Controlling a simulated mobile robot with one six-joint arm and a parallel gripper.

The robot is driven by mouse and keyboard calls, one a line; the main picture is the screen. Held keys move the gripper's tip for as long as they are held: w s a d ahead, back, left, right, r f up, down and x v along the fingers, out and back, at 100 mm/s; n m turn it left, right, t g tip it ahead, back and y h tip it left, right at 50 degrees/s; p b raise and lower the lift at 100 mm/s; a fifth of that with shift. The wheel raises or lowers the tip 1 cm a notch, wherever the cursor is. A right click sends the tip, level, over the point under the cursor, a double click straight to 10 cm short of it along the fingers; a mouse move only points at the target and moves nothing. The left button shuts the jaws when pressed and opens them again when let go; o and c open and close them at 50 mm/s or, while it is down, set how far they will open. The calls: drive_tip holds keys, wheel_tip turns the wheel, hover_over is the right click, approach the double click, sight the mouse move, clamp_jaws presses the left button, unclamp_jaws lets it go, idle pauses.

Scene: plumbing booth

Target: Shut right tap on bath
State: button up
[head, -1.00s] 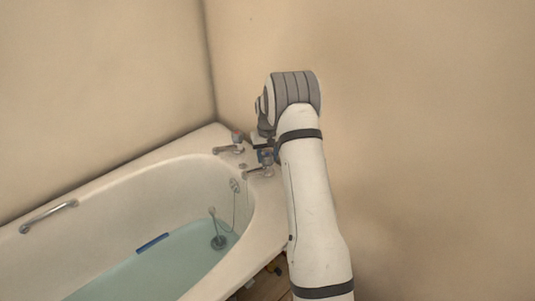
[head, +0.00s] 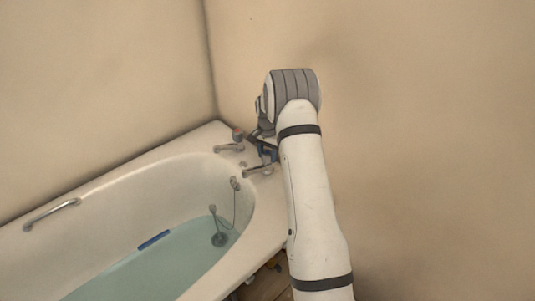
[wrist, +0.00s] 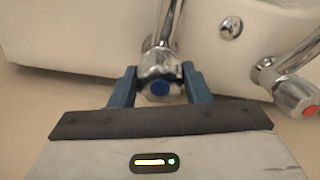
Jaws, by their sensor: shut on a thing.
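The right tap on the bath is chrome with a blue-marked head (wrist: 159,87). In the head view its spout (head: 257,169) points left over the bath's end rim. My gripper (wrist: 159,74) has one blue finger on each side of this tap's head and is shut on it. In the head view my gripper (head: 264,151) is at the tap, and its fingers and wrist hide most of the tap's head. The white bath (head: 190,148) holds pale blue-green water (head: 150,272). Whether water runs from the spout cannot be told.
The other tap, with a red-marked head (head: 238,134), stands to the left; in the wrist view its head (wrist: 300,95) is at the right, apart from my fingers. A plug chain (head: 236,205) hangs inside the bath. Beige walls (head: 430,120) close in the corner behind.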

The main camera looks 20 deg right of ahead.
sight(267, 152)
drive_tip(key=shift+m, duration=0.3)
drive_tip(key=o, duration=1)
wheel_tip(267, 152, up, 8)
drive_tip(key=shift+f+p, duration=0.1)
drive_tip(key=shift+p, duration=0.4)
drive_tip(key=shift+a, duration=0.1)
